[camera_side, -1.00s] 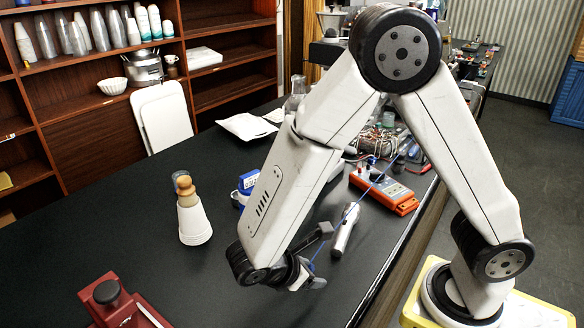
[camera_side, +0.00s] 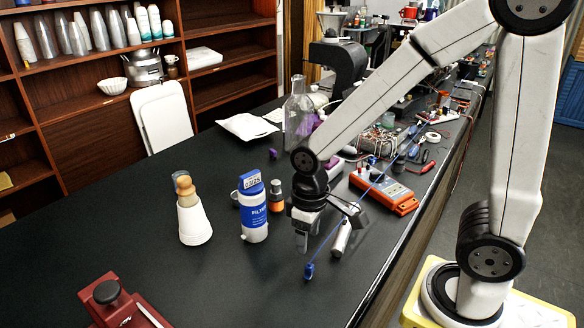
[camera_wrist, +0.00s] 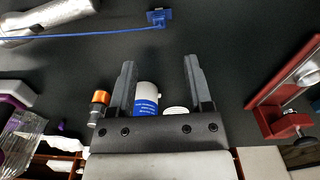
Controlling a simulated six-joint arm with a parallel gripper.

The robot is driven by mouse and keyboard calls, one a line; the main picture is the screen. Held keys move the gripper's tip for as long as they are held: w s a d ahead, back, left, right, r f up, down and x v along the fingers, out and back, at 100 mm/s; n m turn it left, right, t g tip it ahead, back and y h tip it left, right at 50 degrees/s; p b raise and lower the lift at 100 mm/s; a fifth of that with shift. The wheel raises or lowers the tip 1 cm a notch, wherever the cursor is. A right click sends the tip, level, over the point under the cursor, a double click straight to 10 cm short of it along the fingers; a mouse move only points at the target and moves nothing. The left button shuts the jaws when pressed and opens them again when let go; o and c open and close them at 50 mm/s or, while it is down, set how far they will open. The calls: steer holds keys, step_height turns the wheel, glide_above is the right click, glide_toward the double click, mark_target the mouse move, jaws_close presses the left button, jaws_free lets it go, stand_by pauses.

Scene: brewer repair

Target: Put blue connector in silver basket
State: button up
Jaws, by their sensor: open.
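The blue connector (camera_side: 309,271) lies on the black table at the end of a thin blue cable. It shows at the top of the wrist view (camera_wrist: 158,17), beyond my fingertips. My gripper (camera_side: 330,236) is open and points down over the table, a little behind the connector. Both fingers show apart in the wrist view (camera_wrist: 160,62), with nothing gripped between them. A silver cylindrical piece (camera_side: 342,236) lies beside the gripper and also shows at upper left in the wrist view (camera_wrist: 62,12). I cannot identify a silver basket with certainty.
An orange meter (camera_side: 385,190) is to the right. A red clamp (camera_side: 112,302) is at front left. The front middle table is clear.

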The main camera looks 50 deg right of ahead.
mark_target(308, 265)
steer(key=shift+f, duration=1.3)
steer(key=shift+s+f, duration=0.1)
steer(key=shift+f, duration=2.5)
jaws_close()
